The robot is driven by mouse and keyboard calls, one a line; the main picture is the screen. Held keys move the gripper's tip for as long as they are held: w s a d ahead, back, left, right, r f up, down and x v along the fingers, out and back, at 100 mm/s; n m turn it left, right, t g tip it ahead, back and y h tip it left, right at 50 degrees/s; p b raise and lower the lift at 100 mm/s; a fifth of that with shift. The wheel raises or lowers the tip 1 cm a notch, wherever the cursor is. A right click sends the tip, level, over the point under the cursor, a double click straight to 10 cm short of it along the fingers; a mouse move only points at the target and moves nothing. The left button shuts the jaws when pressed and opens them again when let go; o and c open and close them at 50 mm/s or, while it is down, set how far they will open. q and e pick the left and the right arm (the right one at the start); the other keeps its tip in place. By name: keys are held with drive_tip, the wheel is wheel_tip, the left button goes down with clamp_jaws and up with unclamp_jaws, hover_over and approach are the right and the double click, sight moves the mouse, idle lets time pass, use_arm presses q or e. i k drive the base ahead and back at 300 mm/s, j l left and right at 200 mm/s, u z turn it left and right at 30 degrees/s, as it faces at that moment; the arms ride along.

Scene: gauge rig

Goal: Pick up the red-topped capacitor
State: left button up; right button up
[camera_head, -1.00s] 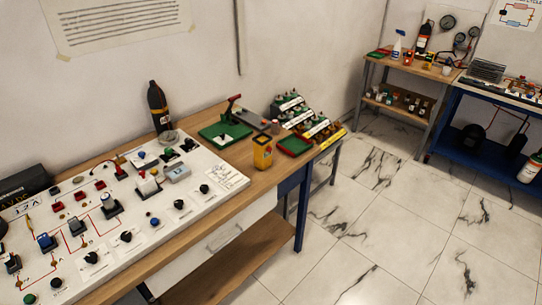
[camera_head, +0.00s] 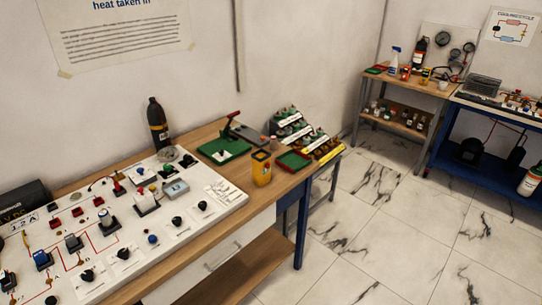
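I cannot pick out a red-topped capacitor with certainty; the parts are too small. A tiered rack (camera_head: 301,136) at the far end of the wooden workbench (camera_head: 230,198) holds several small components behind white and yellow label strips. More small parts stand on the lower shelf of the back stand (camera_head: 399,116), too small to tell apart. Neither of my grippers is in view.
A white circuit board panel (camera_head: 200,222) covers the near bench. A blue bench (camera_head: 470,130) is at right. The tiled floor (camera_head: 385,220) is clear.

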sight(273, 139)
drive_tip(key=u, duration=0.35)
drive_tip(key=i+l+u, duration=0.1)
drive_tip(key=u, duration=0.25)
drive_tip(key=l+u, duration=0.15)
drive_tip(key=u, duration=0.2)
drive_tip(key=l+u, duration=0.3)
drive_tip(key=l, duration=0.2)
drive_tip(key=i+l+u, duration=0.1)
drive_tip(key=l+u, duration=0.25)
drive_tip(key=l, duration=0.2)
drive_tip(key=l+u, duration=0.1)
drive_tip(key=l, duration=0.4)
drive_tip(key=k+l+u, duration=0.15)
drive_tip(key=l, duration=0.35)
drive_tip(key=i+l, duration=0.05)
